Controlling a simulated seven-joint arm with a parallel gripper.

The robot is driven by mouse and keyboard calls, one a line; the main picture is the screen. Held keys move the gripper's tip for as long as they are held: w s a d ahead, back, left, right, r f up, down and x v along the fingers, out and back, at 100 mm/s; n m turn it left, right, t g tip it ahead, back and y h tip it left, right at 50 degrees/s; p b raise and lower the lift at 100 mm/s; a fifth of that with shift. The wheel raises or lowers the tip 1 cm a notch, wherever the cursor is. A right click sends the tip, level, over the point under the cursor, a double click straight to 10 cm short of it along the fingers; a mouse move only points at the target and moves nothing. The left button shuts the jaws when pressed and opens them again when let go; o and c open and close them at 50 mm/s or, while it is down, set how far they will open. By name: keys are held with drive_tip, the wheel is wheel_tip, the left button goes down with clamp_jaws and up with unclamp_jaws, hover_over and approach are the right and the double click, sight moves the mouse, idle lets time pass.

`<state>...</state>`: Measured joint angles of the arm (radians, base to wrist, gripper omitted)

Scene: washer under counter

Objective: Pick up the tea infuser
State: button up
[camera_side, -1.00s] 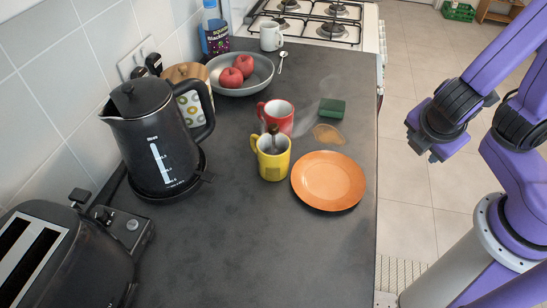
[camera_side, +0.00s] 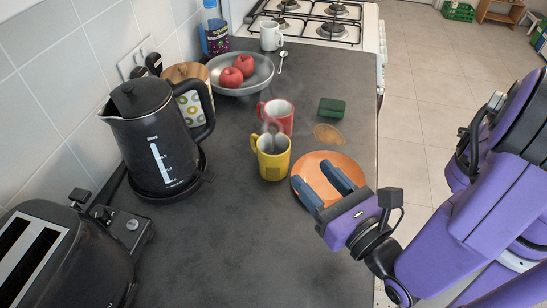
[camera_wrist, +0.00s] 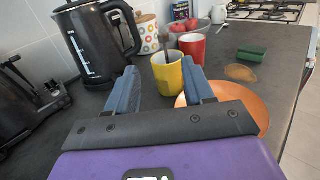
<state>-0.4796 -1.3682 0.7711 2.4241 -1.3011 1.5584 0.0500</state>
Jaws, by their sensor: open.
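The tea infuser (camera_side: 273,134) appears as a thin dark handle standing up out of the yellow mug (camera_side: 272,165); its lower part is hidden inside the mug. In the wrist view the handle (camera_wrist: 171,42) rises from the yellow mug (camera_wrist: 167,78). My gripper (camera_side: 313,174) is open and empty above the orange plate, to the right of the yellow mug, with its fingers pointing towards the back of the counter. In the wrist view the yellow mug shows beyond and between my fingertips (camera_wrist: 159,70).
The orange plate (camera_side: 352,176) lies partly beneath my gripper. A red mug (camera_side: 276,113) stands just behind the yellow one. A kettle (camera_side: 152,145) is to the left. A green sponge (camera_side: 332,108) lies behind the plate. The front counter (camera_side: 250,245) is clear.

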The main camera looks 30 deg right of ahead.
sight(277, 130)
drive_tip(key=w, duration=1.7)
drive_tip(key=shift+d, duration=0.25)
drive_tip(key=shift+s, duration=0.1)
clamp_jaws()
